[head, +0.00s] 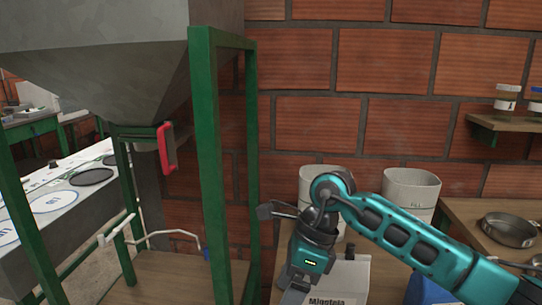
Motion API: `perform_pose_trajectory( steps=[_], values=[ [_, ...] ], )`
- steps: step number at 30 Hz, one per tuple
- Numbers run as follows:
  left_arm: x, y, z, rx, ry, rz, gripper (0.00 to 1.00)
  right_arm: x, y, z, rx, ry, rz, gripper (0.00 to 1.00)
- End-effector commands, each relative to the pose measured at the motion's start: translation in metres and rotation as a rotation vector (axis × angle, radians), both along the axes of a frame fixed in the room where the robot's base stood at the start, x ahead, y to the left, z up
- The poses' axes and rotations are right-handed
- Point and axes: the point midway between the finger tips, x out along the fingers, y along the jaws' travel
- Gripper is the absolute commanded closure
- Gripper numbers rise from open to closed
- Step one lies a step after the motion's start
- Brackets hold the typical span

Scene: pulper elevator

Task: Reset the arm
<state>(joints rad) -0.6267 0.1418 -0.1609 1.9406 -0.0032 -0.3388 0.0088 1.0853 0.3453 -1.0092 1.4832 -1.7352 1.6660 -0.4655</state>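My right arm (415,240) is teal and black and comes in from the lower right. It bends at a round joint near the picture's middle. My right gripper (298,256) hangs at its end, with a small yellow light on the teal housing. Grey pieces stick out above and below the housing. I cannot tell how far apart the fingers are, and I see nothing held. The gripper is in front of a white box (345,279) with black lettering, partly covering it. My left gripper is not in view.
A grey hopper (120,60) stands on a green frame (207,150) to the left, with a red handle (166,147) below. Two white buckets (412,190) stand by the brick wall. A metal pan (509,230) lies on the right table. Jars sit on a wall shelf (505,123).

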Motion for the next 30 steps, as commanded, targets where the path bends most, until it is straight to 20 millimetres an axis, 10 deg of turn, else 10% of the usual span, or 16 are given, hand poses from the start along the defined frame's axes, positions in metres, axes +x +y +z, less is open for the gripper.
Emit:
perform_pose_trajectory(
  steps=[7,13,20,27,28,30],
  values=[
    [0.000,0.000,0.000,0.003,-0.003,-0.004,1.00,-0.063,0.086,0.002,0.571,0.350,-0.162,0.15],
    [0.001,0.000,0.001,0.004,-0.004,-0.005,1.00,-0.072,0.108,0.040,1.060,0.755,-0.506,0.15],
    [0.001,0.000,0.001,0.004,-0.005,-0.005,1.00,-0.033,0.055,0.034,1.480,1.252,-1.080,0.15],
    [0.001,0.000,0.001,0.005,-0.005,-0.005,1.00,-0.025,-0.046,-0.071,1.699,1.749,-1.851,0.15],
    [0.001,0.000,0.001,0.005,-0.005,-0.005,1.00,-0.031,-0.059,-0.089,-1.682,-1.781,1.932,0.15],
    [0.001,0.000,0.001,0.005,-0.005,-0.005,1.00,-0.050,-0.087,-0.130,-1.453,-1.645,1.882,0.15]
  ],
)
